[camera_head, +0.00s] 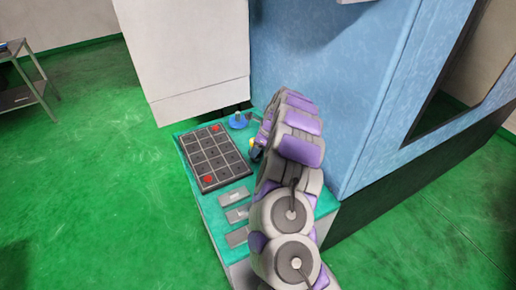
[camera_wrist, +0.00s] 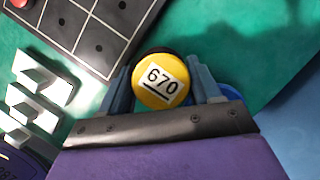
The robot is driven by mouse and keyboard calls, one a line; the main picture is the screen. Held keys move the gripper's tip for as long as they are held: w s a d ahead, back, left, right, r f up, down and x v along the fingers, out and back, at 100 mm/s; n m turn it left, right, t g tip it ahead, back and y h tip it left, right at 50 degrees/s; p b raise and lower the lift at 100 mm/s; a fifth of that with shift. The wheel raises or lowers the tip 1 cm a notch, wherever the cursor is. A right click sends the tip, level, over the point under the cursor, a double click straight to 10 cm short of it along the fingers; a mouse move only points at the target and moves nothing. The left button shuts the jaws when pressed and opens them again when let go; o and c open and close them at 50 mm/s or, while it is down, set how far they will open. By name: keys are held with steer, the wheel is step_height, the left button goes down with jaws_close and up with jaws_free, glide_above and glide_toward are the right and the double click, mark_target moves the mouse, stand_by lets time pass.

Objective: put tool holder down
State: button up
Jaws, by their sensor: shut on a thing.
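My gripper (camera_wrist: 163,74) is shut on the tool holder (camera_wrist: 158,82), with one finger on each side of it. The tool holder has a round yellow end with a white label reading 670 and a dark part behind it. In the head view, a small bit of yellow (camera_head: 256,155) shows beside my arm over the teal table top (camera_head: 190,139); my arm hides most of the gripper. The wrist view looks down on the teal surface (camera_wrist: 225,45). I cannot tell whether the tool holder touches it.
A dark gridded tray (camera_head: 213,156) with red marks lies left of my gripper. Grey blocks (camera_head: 235,196) line the table's near part. A blue round object (camera_head: 238,121) stands at the far end. A blue machine wall (camera_head: 310,75) rises on the right, and a white cabinet (camera_head: 190,50) behind.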

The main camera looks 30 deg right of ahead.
steer(key=shift+a+r, duration=0.25)
steer(key=shift+r, duration=0.2)
step_height(320, 180, up, 3)
steer(key=shift+a+p, duration=0.1)
steer(key=shift+p, duration=0.55)
steer(key=s+d+r+p, duration=0.1)
steer(key=s+d+p, duration=0.2)
steer(key=s, duration=1.2)
steer(key=shift+d, duration=1.2)
